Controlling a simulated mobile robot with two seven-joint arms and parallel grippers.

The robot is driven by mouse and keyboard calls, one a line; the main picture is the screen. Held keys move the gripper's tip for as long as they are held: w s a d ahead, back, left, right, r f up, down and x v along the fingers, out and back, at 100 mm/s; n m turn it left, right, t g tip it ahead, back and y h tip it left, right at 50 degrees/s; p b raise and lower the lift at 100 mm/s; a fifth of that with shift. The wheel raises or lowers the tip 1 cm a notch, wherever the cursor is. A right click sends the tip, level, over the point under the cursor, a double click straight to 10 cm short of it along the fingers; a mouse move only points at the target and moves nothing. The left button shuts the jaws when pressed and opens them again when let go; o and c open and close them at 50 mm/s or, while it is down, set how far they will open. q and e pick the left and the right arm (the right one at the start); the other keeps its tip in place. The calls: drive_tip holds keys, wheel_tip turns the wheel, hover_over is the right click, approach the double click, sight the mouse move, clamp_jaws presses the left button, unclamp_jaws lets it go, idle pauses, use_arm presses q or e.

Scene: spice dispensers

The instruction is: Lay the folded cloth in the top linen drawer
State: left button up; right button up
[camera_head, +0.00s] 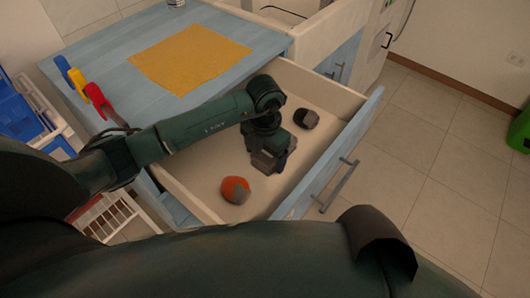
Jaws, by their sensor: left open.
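A yellow cloth (190,56) lies flat on the blue countertop, left of the open drawer. I cannot tell whether it is folded. The drawer (321,97) is pulled out, with a cream inside and a light-blue front. Inside are a rounded orange-and-grey bundle (235,190) near the front left and a dark grey-brown bundle (306,119) toward the right. My left gripper (268,163) points down into the drawer between the two bundles. It is open, apart from both, and partly hidden by its own wrist. My right gripper is not in view.
Red (97,99), yellow (78,82) and blue handled items stand at the countertop's left edge. A blue crate (14,110) is at the far left. The drawer handle (339,186) sticks out over clear tiled floor. A green bin (519,130) is at the far right.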

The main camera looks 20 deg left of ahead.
use_arm(q)
wheel_tip(320, 180, up, 12)
idle(0.4)
idle(0.4)
